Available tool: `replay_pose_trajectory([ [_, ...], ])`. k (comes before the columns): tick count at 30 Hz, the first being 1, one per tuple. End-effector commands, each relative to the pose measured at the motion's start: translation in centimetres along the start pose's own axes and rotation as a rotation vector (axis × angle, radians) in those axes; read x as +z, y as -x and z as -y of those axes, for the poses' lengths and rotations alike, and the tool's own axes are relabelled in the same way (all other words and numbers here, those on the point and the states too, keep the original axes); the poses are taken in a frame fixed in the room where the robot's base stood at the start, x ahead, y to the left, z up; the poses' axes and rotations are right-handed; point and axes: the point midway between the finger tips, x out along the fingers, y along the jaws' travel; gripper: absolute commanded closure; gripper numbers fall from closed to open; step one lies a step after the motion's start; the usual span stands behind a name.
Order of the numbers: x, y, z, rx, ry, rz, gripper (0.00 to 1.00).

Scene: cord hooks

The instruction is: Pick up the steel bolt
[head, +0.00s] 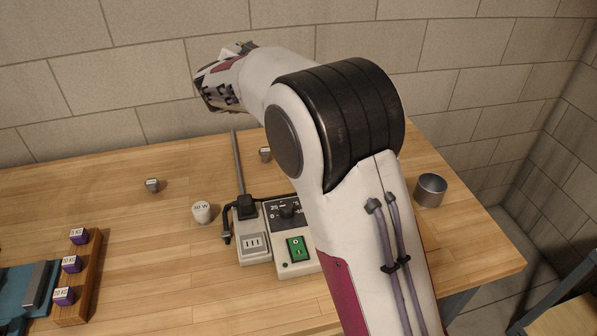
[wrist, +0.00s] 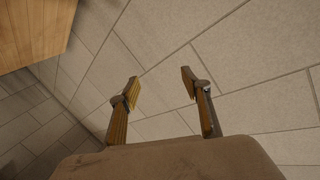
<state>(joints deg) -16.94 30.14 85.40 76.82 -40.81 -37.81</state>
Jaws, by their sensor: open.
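No item is clearly recognisable as the steel bolt. Two small grey metal pieces lie on the bench in the head view: one at the left (head: 152,185), and one behind the device boxes (head: 265,154). Both are too small to tell which, if either, is the bolt. My gripper (wrist: 160,84) is open, with nothing between its two fingers in the wrist view. In the head view my wrist is raised at the back, in front of the block wall, well apart from both pieces; my fingertips are not clear there.
A white labelled cylinder (head: 202,212) stands beside a socket box (head: 254,246) with a tall grey rod (head: 238,165). A dial box (head: 297,262) with a green switch adjoins it. A metal cup (head: 430,190) is at right. The back-left bench is clear.

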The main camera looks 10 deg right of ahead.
Motion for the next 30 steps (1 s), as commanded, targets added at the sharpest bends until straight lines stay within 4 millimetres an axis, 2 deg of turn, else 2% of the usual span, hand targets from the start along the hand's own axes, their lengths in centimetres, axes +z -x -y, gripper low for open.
replay_pose_trajectory([
  [6, 4.0, -2.0, -2.4, 0.149, -0.001, -0.031, 0.52],
  [14, 9.2, -2.8, -5.8, 0.34, 0.016, -0.051, 0.52],
  [22, 15.4, -2.0, -10.1, 0.551, 0.059, -0.05, 0.52],
  [30, 21.6, 0.3, -14.2, 0.759, 0.121, -0.028, 0.52],
])
